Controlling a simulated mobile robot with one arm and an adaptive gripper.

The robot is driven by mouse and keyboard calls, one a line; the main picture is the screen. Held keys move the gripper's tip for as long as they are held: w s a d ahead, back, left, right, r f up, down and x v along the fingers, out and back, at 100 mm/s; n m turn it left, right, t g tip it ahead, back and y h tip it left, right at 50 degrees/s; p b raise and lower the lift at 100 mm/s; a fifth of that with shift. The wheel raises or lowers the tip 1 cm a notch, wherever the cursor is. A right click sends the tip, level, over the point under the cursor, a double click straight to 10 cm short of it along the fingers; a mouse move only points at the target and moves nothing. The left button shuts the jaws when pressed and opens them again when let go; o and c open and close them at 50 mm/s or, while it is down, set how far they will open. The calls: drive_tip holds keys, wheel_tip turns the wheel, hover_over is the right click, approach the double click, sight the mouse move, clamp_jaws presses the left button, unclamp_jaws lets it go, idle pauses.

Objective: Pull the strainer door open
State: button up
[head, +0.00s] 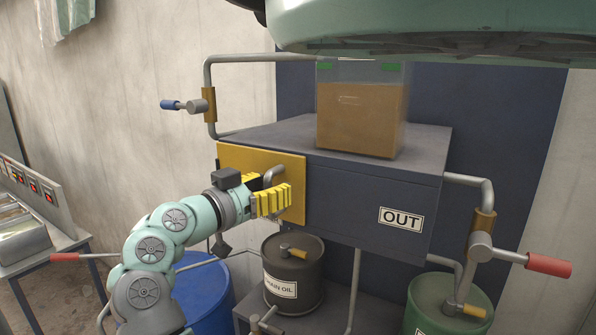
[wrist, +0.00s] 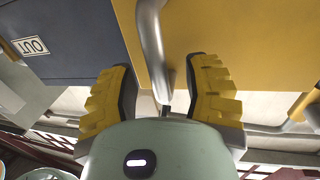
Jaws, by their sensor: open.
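The strainer door is a yellow panel (head: 240,162) on the left part of the dark box's front. It looks closed against the box. A grey bar handle (head: 273,174) sticks out from it. My gripper (head: 276,195) is at the door with its yellow-padded fingers open. In the wrist view the yellow door (wrist: 220,35) fills the upper right, and the handle (wrist: 153,45) runs down to between the fingertips of my gripper (wrist: 160,90). The fingers stand on both sides of it with gaps. I cannot tell how deep the handle sits between them.
The dark box (head: 375,200) carries an OUT label and a clear tank (head: 360,110) of brown liquid. Pipes have a blue-handled valve (head: 185,105) and a red-handled valve (head: 535,262). Below stand a dark oil drum (head: 293,275), a blue barrel (head: 205,290) and a green drum (head: 440,310).

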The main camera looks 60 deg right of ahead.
clamp_jaws()
drive_tip(key=shift+f+b, duration=0.15)
drive_tip(key=shift+b, duration=0.3)
